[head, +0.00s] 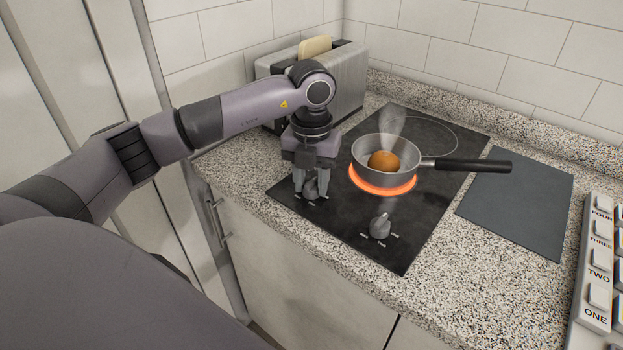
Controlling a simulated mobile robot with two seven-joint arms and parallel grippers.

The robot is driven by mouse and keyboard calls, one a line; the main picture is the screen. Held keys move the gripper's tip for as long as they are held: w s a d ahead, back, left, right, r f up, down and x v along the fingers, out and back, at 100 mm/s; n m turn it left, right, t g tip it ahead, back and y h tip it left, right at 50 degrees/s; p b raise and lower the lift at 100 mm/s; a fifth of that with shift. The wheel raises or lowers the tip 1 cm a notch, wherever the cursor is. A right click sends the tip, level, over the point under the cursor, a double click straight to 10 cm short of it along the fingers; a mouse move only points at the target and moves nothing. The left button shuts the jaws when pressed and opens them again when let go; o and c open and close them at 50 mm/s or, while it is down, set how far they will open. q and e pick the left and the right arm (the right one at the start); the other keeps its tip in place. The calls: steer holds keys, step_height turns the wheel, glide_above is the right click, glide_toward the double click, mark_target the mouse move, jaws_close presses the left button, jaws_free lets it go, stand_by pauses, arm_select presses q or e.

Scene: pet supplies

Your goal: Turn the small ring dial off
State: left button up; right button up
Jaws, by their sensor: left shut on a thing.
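My left gripper (311,181) points down at the front left of the black hob (330,216). It is shut on the left dial (310,190), a grey knob with small white marks around it; the fingers cover part of it. A second, right dial (380,226) stands free nearer the hob's front right, also with white marks. The small ring (384,187) glows orange under a pan. I cannot tell from the picture which dial belongs to it. My right gripper is not in view.
The grey pan (360,155) holds a round brown item (383,161) and steams; its black handle (475,165) points right. A toaster (349,72) with bread stands behind my left arm. A dark mat (520,205) and a labelled button panel (597,275) lie at the right.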

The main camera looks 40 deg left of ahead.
mark_target(311, 182)
arm_select(q)
steer(key=o, duration=1)
step_height(311, 182, up, 7)
steer(key=shift+r+b, duration=0.1)
steer(key=shift+b, duration=0.2)
